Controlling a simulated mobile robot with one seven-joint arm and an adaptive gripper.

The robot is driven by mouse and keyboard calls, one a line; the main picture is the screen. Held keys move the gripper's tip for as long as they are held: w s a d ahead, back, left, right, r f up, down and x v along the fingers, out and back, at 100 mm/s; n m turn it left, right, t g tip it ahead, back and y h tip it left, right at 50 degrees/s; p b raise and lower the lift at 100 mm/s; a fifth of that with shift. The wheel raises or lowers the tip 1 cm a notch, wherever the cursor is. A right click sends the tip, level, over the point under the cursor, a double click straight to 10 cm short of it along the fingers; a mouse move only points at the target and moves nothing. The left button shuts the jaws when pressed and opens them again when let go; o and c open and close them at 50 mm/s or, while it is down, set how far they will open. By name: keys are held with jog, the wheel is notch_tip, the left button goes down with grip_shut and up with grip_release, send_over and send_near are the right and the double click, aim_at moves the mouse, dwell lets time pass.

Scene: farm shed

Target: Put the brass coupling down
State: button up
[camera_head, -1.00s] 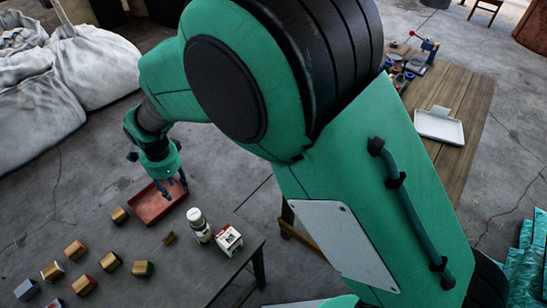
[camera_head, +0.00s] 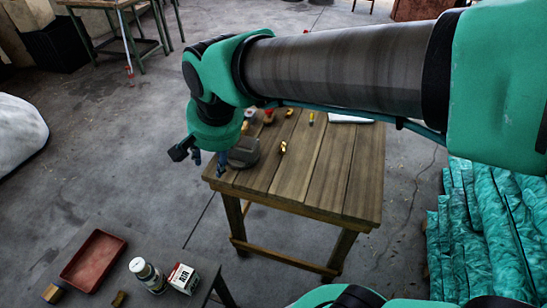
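My gripper (camera_head: 208,163) hangs from the wrist at the left edge of the wooden table. Its two blue fingertips show a little apart, but they are small and dark, and I cannot tell whether anything is between them. I cannot make out the brass coupling for certain. A small brass-yellow piece (camera_head: 283,147) lies on the wooden table (camera_head: 315,175), to the right of my gripper and apart from it.
A dark grey round object (camera_head: 244,152) is close right of my gripper. Several small coloured items are at the table's back. Teal sheeting (camera_head: 485,225) lies at right.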

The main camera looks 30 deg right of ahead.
jog(key=s+d+r+n+t+h, duration=0.1)
jog(key=s+d+n, duration=0.3)
jog(key=s+d, duration=0.8)
jog(key=shift+s+r+t, duration=0.4)
jog(key=shift+s+r, duration=0.15)
jog(key=shift+s, duration=0.15)
